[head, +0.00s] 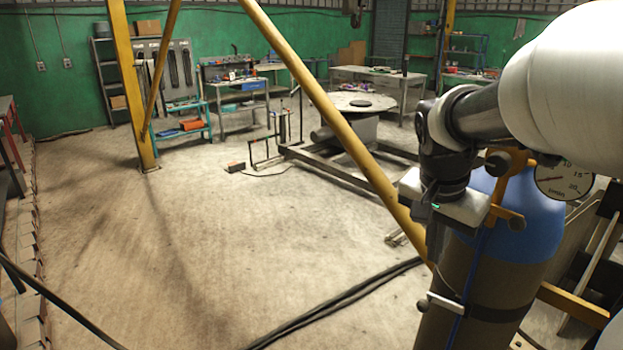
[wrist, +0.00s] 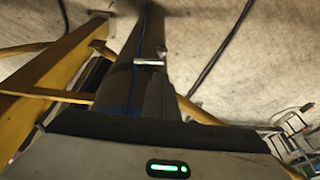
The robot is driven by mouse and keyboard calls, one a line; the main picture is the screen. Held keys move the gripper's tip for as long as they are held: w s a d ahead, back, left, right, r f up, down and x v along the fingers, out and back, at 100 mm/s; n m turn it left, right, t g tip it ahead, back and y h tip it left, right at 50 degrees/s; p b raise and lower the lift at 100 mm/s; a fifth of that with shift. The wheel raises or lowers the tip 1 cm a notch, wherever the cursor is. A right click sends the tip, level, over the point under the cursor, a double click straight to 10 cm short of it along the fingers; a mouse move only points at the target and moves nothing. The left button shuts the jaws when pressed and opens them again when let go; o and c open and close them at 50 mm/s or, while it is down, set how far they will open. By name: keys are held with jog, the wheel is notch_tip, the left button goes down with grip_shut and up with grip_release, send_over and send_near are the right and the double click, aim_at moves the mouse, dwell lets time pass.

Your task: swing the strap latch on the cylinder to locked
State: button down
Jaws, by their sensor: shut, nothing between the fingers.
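The cylinder (head: 497,268) stands upright at the right of the head view, with a blue shoulder and a dark grey-brown body. A dark strap (head: 500,313) goes around its lower part. The strap latch (head: 445,304), a pale metal bar, sticks out at the cylinder's left side. It also shows in the wrist view (wrist: 148,62), near a blue line on the cylinder. My gripper (head: 436,258) points down beside the cylinder's left side, above the latch. Its dark fingers (wrist: 160,85) are shut and empty, and I see no contact with the latch.
An orange bracket and knob (head: 508,190) and a pressure gauge (head: 563,178) are by the cylinder top. A yellow slanted post (head: 335,122) rises left of my gripper. Black cables (head: 340,300) cross the floor. The floor at left is clear.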

aim_at(426, 301)
jog(key=x, duration=0.8)
jog(key=a+x, duration=0.1)
jog(key=x, duration=0.4)
jog(key=shift+s+f, duration=0.25)
jog(key=shift+s, duration=0.1)
jog(key=shift+f, duration=0.1)
